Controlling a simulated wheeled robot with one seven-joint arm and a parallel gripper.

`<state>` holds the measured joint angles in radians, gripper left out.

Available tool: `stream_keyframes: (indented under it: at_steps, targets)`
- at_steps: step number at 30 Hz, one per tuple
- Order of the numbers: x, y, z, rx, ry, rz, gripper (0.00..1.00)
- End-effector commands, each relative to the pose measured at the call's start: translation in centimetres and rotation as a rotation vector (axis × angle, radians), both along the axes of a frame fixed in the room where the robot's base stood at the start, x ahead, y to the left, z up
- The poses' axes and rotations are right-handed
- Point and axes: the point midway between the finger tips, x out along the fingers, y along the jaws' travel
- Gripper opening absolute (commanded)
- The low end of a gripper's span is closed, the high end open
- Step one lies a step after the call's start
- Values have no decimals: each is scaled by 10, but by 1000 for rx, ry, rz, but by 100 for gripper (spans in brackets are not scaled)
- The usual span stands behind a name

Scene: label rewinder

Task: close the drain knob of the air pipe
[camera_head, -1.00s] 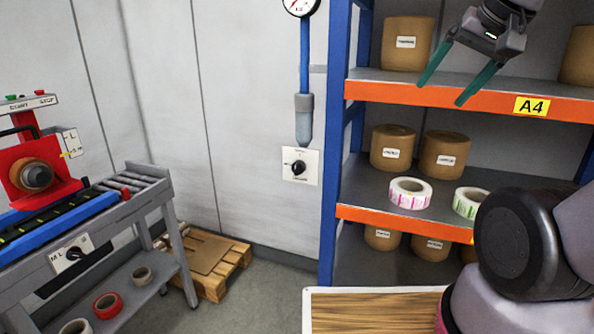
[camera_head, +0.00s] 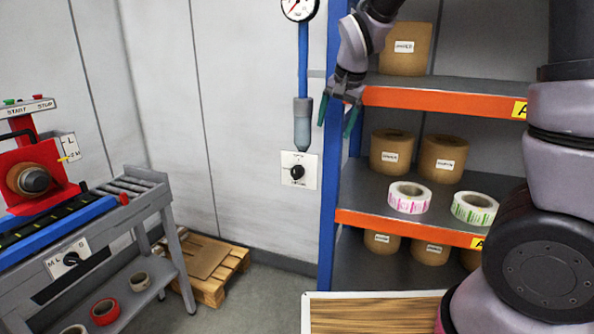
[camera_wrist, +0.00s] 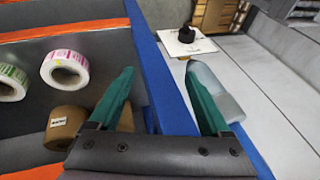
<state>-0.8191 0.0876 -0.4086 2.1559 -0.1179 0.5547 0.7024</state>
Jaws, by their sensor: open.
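The drain knob (camera_head: 297,172) is a small black knob on a white plate (camera_head: 311,172) on the grey wall, just below the grey drain bowl of the blue air pipe (camera_head: 303,62). The knob (camera_wrist: 186,33) also shows at the top of the wrist view, beyond the fingertips. My gripper (camera_head: 336,112) has green fingers, is open and empty, and hangs pointing down in front of the blue rack post, above and to the right of the knob. In the wrist view my gripper (camera_wrist: 160,80) has its fingers apart, with the blue post between them.
The blue rack post (camera_head: 331,215) stands right of the knob. Orange-edged shelves (camera_head: 450,102) hold brown rolls and label rolls (camera_head: 409,197). A gauge (camera_head: 299,8) tops the pipe. A rewinder bench (camera_head: 150,195) and pallet (camera_head: 212,290) are at left. The wall left of the knob is clear.

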Motion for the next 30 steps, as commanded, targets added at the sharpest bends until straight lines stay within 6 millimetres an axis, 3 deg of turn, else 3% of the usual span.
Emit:
stream_keyframes:
  at_steps: [1,3,9,17,30]
  targets:
    - [6,23,-18,-30,1,13,81]
    - [14,46,-34,-55,-9,16,81]
    - [23,85,-62,-99,-43,25,81]
    - [33,92,-84,-107,-50,24,81]
    - [66,96,-153,-106,-49,23,81]
